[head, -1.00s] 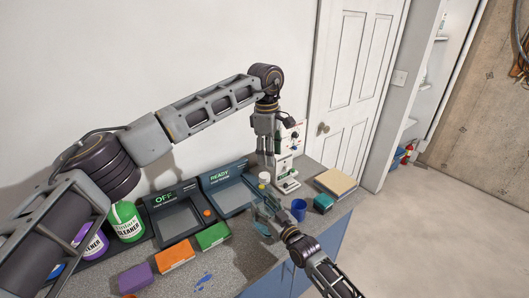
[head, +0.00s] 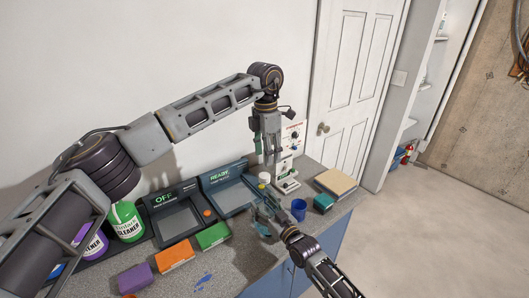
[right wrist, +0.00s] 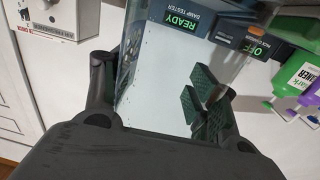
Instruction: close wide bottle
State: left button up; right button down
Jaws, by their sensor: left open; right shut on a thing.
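My right gripper (head: 262,213) is low over the counter's front part, left of the blue cup. In the right wrist view its fingers (right wrist: 160,85) are around a clear, see-through wall, which seems to be the wide bottle (right wrist: 160,95); its mouth and full outline cannot be made out. My left gripper (head: 268,150) is open and empty, pointing down, higher and farther back, in front of the white machine. A small white round piece with a yellowish top (head: 264,177) stands below it; I cannot tell if it is a lid.
A white machine (head: 291,150) stands at the back, with a blue cup (head: 299,209) and teal box (head: 323,202) nearby. Testers marked READY (head: 230,190) and OFF (head: 180,215), coloured boxes (head: 175,256) and cleaner bottles (head: 126,222) fill the left side.

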aim_at(264, 175)
pick_arm(q)
jog(key=n, duration=0.6)
jog(key=shift+a, duration=0.2)
jog(key=n, duration=0.6)
jog(key=shift+a, duration=0.15)
jog(key=n, duration=0.6)
jog(key=shift+a+n, duration=0.1)
jog(key=shift+n, duration=0.2)
jog(key=n, duration=0.5)
jog(key=shift+n, duration=0.4)
jog(key=shift+f, duration=0.15)
jog(key=shift+f, duration=3.9)
jog(key=shift+c, duration=0.2)
